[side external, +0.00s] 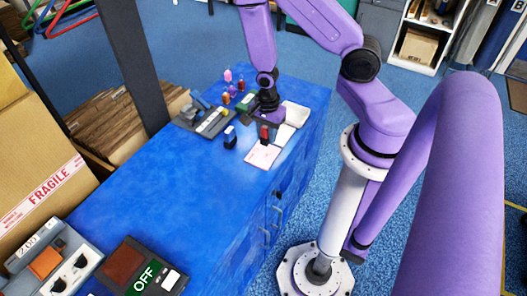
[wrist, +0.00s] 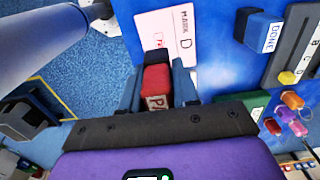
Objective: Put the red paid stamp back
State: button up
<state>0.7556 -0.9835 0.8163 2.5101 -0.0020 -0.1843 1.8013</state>
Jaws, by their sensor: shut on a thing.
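My gripper (side external: 268,108) is over the far end of the blue worktop. In the wrist view my gripper (wrist: 157,75) is shut on a red stamp (wrist: 156,82), one finger on each side. Its label reads "PA", the rest hidden. The red stamp (side external: 264,132) shows under my gripper in the side view, at the far edge of a white card (side external: 262,157). The card (wrist: 185,50) reads "MARK D" and has a red print. I cannot tell whether the stamp touches it. A grey rack (side external: 206,126) with letters stands to the left.
A blue stamp marked "DONE" (wrist: 262,32) stands between card and rack. White paper (side external: 296,114) lies to the right. An "OFF" pad (side external: 142,280) and a "FRAGILE" carton (side external: 30,150) are nearer. The middle worktop is clear.

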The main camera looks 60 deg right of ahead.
jog(key=shift+r, duration=0.1)
jog(key=shift+w+d+r+m, duration=0.1)
jog(key=shift+d+r+m, duration=0.15)
jog(key=shift+r+m, duration=0.05)
notch_tip(320, 180, up, 4)
jog(key=d+m, duration=0.3)
jog(key=m, duration=0.1)
send_over(243, 130)
jog(key=f, duration=0.5)
jog(key=s+f, duration=0.1)
jog(key=f, duration=0.2)
jog(key=shift+a+f, duration=0.1)
jog(key=shift+f, duration=0.15)
jog(key=shift+w+f, duration=0.35)
jog(key=shift+f, duration=1.6)
jog(key=shift+f, duration=0.15)
